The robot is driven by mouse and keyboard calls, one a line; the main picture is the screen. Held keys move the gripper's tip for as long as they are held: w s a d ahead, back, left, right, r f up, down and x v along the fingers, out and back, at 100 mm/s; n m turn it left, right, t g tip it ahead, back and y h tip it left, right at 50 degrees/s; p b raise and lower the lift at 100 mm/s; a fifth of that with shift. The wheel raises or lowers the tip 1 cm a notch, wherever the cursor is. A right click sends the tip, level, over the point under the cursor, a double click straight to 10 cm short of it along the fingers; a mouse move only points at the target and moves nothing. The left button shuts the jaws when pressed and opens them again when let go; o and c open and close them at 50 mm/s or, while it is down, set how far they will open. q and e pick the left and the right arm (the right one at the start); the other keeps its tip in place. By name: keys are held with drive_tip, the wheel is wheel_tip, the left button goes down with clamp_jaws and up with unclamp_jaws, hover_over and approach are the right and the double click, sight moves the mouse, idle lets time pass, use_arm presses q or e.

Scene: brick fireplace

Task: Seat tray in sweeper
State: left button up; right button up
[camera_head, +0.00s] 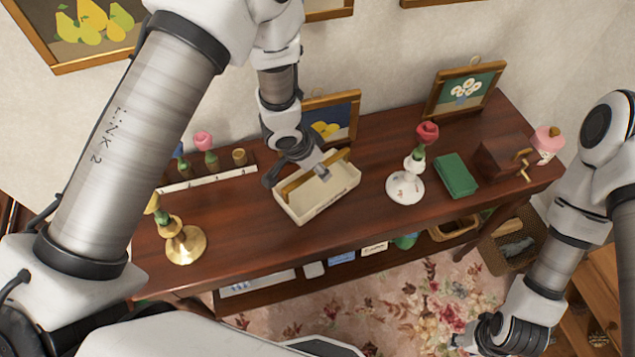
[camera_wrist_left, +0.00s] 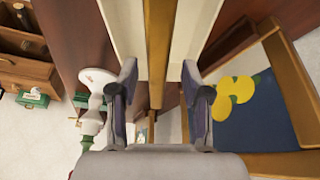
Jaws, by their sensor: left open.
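A cream open tray (camera_head: 338,187) with a wooden bar handle (camera_head: 300,185) stands on the dark wooden table. My left gripper (camera_wrist_left: 158,85) is above the tray with its fingers apart. In the left wrist view the bar (camera_wrist_left: 160,40) runs between the two fingers, with a visible gap on each side. The cream tray walls (camera_wrist_left: 120,25) show beyond it. My right gripper (camera_head: 472,338) is low at the bottom right, away from the table top, and its finger opening is unclear. I cannot pick out a sweeper with certainty.
A brass candlestick (camera_head: 185,245) stands left of the tray. A white candlestick (camera_head: 405,188), green book (camera_head: 456,175) and brown box (camera_head: 500,160) stand to its right. A picture frame (camera_head: 335,112) is close behind. The table front (camera_head: 260,243) is clear.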

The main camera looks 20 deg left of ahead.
use_arm(q)
drive_tip(key=shift+w+d+f, duration=0.25)
drive_tip(key=shift+f, duration=0.2)
drive_tip(key=shift+s+a+r, duration=0.1)
drive_tip(key=shift+s, duration=0.15)
drive_tip(key=shift+s+a+r, duration=0.1)
drive_tip(key=shift+s, duration=0.05)
drive_tip(key=c, duration=0.9)
clamp_jaws()
